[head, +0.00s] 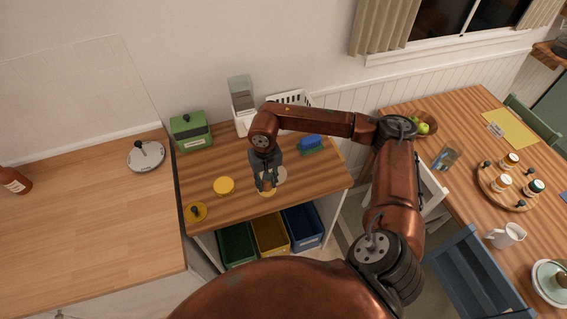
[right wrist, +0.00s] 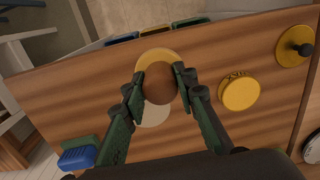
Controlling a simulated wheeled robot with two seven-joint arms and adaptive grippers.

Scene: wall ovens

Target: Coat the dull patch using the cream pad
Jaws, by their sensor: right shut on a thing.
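My right gripper (head: 267,186) is over the front middle of the small striped-wood counter (head: 310,177). In the right wrist view its fingers (right wrist: 160,84) are shut on the round brown knob of the cream pad. The pad's yellowish disc (right wrist: 158,55) shows beyond the knob, and a sliver of it shows in the head view (head: 268,194). The dull patch is a pale round area (head: 279,174) beside and partly behind the gripper; it also shows in the right wrist view (right wrist: 153,116). I cannot tell whether the pad touches the wood. My left gripper is out of view.
A yellow tin (head: 225,185) and a yellow lid with a dark knob (head: 196,211) stand to the left. A blue-topped green block (head: 312,144) is at the right. A green box (head: 190,131) and white basket (head: 290,98) stand at the back. Bins (head: 270,234) sit below.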

